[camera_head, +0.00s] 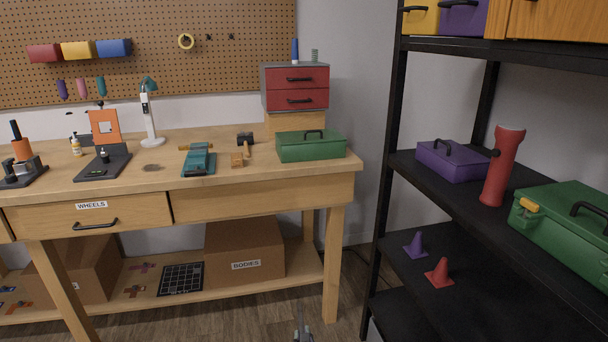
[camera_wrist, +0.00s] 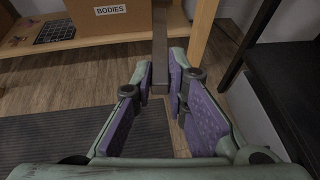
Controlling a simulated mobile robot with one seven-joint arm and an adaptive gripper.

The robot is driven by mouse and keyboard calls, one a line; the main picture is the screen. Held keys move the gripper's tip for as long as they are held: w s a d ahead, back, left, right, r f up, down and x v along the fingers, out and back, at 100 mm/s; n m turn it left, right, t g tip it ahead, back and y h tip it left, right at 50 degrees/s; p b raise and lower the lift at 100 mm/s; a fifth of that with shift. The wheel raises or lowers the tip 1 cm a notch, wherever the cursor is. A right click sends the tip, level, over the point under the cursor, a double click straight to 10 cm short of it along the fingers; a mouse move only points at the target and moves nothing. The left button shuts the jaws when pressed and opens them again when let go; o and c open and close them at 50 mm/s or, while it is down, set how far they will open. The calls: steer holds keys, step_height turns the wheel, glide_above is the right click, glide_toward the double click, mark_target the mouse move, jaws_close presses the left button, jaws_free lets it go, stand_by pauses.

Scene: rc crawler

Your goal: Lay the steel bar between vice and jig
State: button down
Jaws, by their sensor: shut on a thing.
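In the wrist view my gripper (camera_wrist: 161,82) has its purple pads shut on a grey bar (camera_wrist: 160,45), which looks like the steel bar. The bar sticks out past the fingertips, over the floor in front of the bench's lower shelf. In the head view only a bit of my gripper (camera_head: 303,334) shows at the bottom edge, low and in front of the bench; the bar is hard to make out there. A teal vice (camera_head: 199,160) sits on the bench top. What looks like the jig, a dark base with an orange plate (camera_head: 104,127), stands to its left.
Bare bench top (camera_head: 150,180) with a dark round mark lies between vice and jig. A lamp (camera_head: 150,125) stands behind. A green toolbox (camera_head: 310,146) is right of the vice. A bodies box (camera_head: 245,250) is on the lower shelf. A black rack (camera_head: 375,230) stands at right.

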steer(key=s+f+m+h, duration=0.1)
steer(key=s+f, duration=0.4)
steer(key=s, duration=0.5)
steer(key=shift+d, duration=0.2)
steer(key=shift+a, duration=0.1)
